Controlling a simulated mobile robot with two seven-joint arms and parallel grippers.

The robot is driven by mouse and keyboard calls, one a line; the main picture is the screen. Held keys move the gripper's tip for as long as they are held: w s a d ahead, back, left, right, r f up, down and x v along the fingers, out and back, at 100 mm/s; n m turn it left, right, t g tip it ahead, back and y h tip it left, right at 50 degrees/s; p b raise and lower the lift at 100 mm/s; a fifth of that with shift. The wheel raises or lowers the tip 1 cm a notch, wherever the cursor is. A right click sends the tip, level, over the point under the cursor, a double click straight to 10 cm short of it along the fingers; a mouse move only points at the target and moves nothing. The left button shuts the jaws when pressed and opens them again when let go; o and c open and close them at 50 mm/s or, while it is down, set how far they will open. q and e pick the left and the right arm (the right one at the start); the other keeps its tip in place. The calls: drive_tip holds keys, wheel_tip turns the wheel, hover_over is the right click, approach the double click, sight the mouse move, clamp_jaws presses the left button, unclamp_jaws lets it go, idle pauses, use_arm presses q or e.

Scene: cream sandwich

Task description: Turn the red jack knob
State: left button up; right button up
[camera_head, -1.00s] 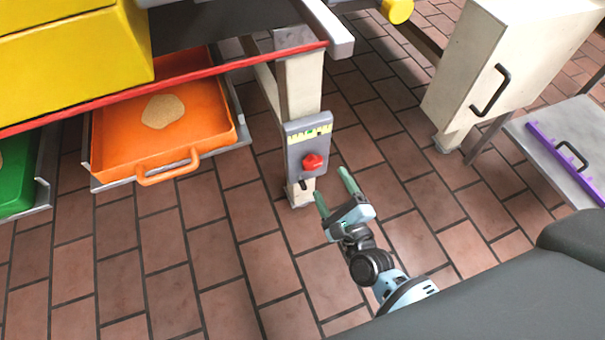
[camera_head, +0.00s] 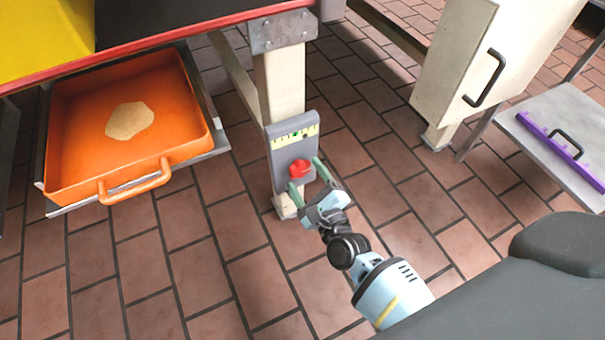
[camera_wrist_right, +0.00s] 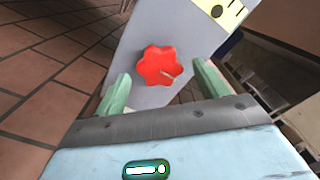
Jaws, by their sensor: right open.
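The red jack knob (camera_head: 299,169) is on a grey panel (camera_head: 281,162) fixed to a cream post, below a yellow scale strip with dark marks. In the right wrist view the knob (camera_wrist_right: 160,66) is a lobed red wheel with a pale mark on its face. My right gripper (camera_head: 305,174) is open at the knob, with one green finger on each side of it in the picture. In the right wrist view the fingers (camera_wrist_right: 160,88) show lower left and lower right of the knob, with gaps between. Contact is not visible. My left gripper is not in view.
An orange drawer (camera_head: 82,94) with a beige patch inside stands open at left. A cream cabinet (camera_head: 455,75) with a dark handle is at upper right, beside a grey surface (camera_head: 560,115) with a purple bar. Tiled floor is clear around the post.

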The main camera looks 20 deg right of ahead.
drive_tip(key=shift+w, duration=1)
drive_tip(key=c, duration=1)
